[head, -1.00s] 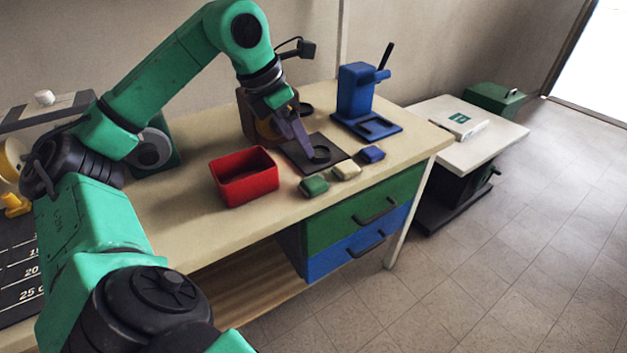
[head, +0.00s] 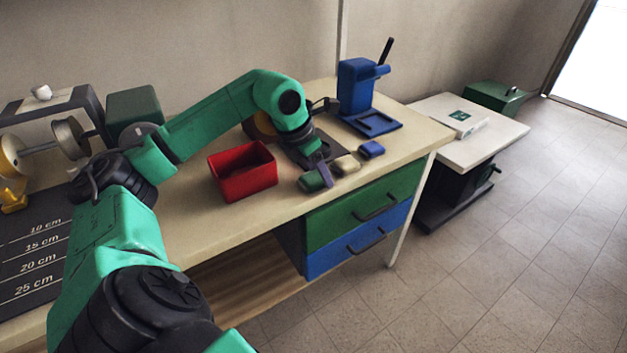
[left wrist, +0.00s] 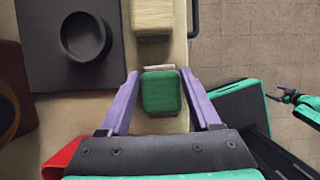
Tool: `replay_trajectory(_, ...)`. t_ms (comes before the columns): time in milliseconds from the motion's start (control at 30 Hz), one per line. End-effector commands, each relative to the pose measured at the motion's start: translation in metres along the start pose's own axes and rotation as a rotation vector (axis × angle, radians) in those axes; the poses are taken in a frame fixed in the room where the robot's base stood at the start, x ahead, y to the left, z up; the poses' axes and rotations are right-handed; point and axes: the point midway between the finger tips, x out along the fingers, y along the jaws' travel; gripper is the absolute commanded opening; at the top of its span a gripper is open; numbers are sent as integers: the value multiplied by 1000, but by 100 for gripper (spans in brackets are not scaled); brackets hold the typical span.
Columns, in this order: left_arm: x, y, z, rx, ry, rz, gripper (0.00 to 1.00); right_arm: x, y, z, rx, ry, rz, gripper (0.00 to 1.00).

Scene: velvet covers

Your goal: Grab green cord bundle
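The green cord bundle (head: 311,181) lies on the bench near its front edge, at the left end of a row with a cream bundle (head: 345,165) and a blue bundle (head: 371,149). My left gripper (head: 326,179) is down at the green bundle, its purple fingers partly covering it. In the left wrist view the green bundle (left wrist: 161,92) sits between the two fingers of my left gripper (left wrist: 160,74). The fingers are spread, with a narrow gap on each side of the bundle.
A red open bin (head: 243,172) stands just left of the gripper. A dark plate with a round ring (left wrist: 86,37) lies behind the bundles. A blue press (head: 358,90) stands at the back. Drawers (head: 350,217) are below the front edge.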

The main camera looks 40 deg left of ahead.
Motion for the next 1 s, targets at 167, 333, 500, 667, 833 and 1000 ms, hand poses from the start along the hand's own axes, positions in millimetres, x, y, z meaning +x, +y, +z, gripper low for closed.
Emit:
replay_trajectory(167,0,0,0,0,0,0,11,0,-2,0,1,1,-3,100)
replay_trajectory(333,-2,0,1,0,-1,0,11,-1,-2,0,0,0,-3,100)
replay_trajectory(500,-22,0,10,0,-5,-1,11,-9,-2,-1,0,0,-3,100)
replay_trajectory(667,-74,0,33,1,-12,-1,11,-31,-2,-3,0,-1,-3,100)
replay_trajectory(833,-136,-1,58,1,-10,-2,11,-57,-1,-5,-1,-1,-2,100)
replay_trajectory(1000,-174,-1,73,2,-4,-2,11,-71,1,-6,-2,-2,0,100)
